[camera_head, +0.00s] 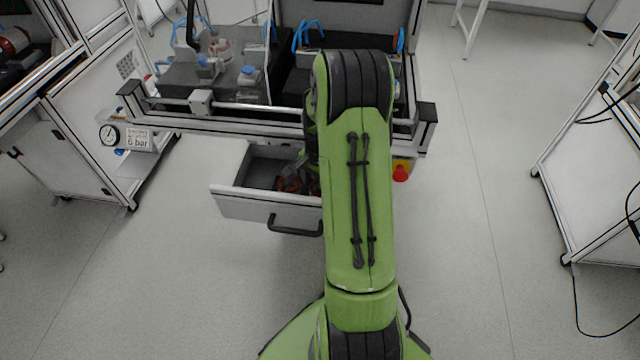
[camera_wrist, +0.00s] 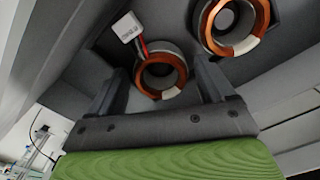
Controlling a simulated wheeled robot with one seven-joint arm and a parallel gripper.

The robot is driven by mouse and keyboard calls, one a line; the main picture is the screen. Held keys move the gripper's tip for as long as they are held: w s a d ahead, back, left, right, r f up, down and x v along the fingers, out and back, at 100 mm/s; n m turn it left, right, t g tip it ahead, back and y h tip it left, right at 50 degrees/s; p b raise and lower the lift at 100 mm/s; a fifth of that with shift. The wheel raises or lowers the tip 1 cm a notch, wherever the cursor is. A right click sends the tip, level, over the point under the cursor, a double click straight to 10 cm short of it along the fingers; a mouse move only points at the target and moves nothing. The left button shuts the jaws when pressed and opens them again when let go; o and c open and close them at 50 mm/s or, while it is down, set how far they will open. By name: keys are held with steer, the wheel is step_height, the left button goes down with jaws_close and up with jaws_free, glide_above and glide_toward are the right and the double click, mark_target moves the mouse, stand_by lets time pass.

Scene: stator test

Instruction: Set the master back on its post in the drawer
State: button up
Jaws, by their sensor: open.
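My gripper (camera_wrist: 162,78) is open in the wrist view, its two dark fingers apart. A stator with a copper winding ring (camera_wrist: 160,73) shows between and beyond the fingertips. A white tag (camera_wrist: 128,28) with small dark print hangs by it on red and dark wires; I cannot read the print. A second copper-wound stator (camera_wrist: 230,24) lies to the right, outside the right finger. In the head view the pulled-out drawer (camera_head: 265,207) holds reddish stator parts (camera_head: 289,184), partly hidden by my arm.
The drawer sits below a bench with a metal rail (camera_head: 255,106) and test fixtures. A gauge panel (camera_head: 125,136) stands to the left. A red knob (camera_head: 400,173) on yellow is right of my arm. The floor around the drawer is clear.

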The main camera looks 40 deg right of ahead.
steer(key=shift+r+p, duration=2)
steer(key=shift+r, duration=0.55)
steer(key=o, duration=0.3)
steer(key=shift+o, duration=0.2)
step_height(320, 180, up, 16)
steer(key=p, duration=0.5)
steer(key=shift+f, duration=0.15)
